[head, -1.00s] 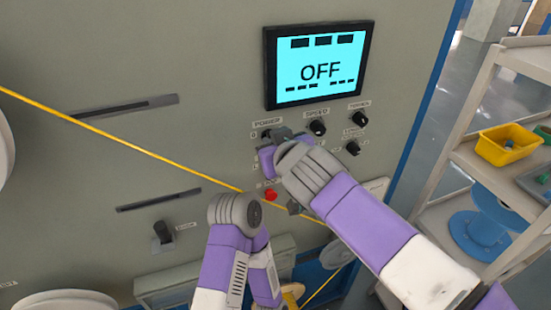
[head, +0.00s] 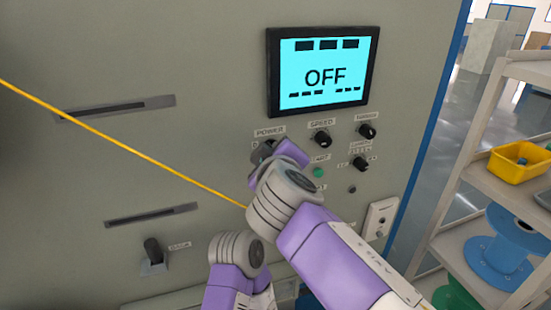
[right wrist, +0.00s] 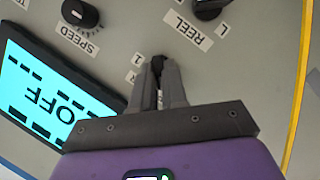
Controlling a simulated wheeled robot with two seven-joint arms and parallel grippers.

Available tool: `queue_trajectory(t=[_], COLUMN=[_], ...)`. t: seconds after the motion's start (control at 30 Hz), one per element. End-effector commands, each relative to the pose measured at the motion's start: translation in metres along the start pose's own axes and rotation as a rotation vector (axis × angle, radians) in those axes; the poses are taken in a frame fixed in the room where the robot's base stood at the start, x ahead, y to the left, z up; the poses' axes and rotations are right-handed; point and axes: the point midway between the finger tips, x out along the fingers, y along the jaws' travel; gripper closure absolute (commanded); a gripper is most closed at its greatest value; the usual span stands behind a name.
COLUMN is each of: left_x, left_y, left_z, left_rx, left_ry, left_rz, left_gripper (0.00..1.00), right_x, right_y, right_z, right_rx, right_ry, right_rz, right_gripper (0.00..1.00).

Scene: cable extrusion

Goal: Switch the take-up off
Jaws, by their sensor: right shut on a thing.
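The take-up's screen (head: 322,74) reads OFF in black on cyan. It also shows upside down in the right wrist view (right wrist: 45,95). The black knob under the POWER label (head: 268,147) is mostly hidden behind my right gripper (head: 262,156) in the head view. In the right wrist view, my right gripper (right wrist: 158,90) has its grey fingers closed on a small black knob (right wrist: 157,65). Which way that knob points is hidden. My left arm shows at the bottom of the head view, but its fingers are out of sight.
The SPEED knob (head: 321,139), another knob (head: 367,131) and a green button (head: 318,172) are close by on the panel. A yellow cable (head: 130,148) crosses the panel and passes behind my right arm. A shelf with a yellow bin (head: 518,163) and blue spool (head: 497,258) stands right.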

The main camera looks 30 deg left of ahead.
Motion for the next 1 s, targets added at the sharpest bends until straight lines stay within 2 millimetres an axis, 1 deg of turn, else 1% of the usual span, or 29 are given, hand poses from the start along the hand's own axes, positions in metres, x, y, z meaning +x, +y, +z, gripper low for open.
queue_trajectory(t=[0.47,0.5,0.63,0.67,0.9,1.0], left_x=[0.001,0.001,0.0011,0.0011,0.0011,0.002], left_y=[-0.0004,-0.0004,-0.0004,-0.0004,-0.0004,-0.0007], left_z=[-0.0001,-0.0001,-0.0001,-0.0001,-0.0001,-0.0001], left_rx=[0.0,0.0,0.0,0.0,0.0,0.0], left_ry=[0.0,0.0,0.0,0.0,0.0,0.0], left_rz=[0.0,0.0,0.0,0.0,0.0,0.0], left_gripper=[1.0,1.0,1.0,1.0,1.0,1.0], right_x=[-0.0001,-0.0001,-0.0001,-0.0001,-0.0003,-0.0056], right_y=[0.0003,0.0003,0.0002,0.0002,0.0001,0.0004], right_z=[-0.0007,-0.0007,-0.0006,-0.0005,-0.0003,-0.0005], right_rx=[-0.016,-0.016,-0.015,-0.015,-0.013,-0.012], right_ry=[0.002,0.002,0.002,0.002,0.001,0.002], right_rz=[0.006,0.006,0.006,0.006,0.005,0.006], right_gripper=[1.0,0.84,0.64,0.62,0.62,0.62])
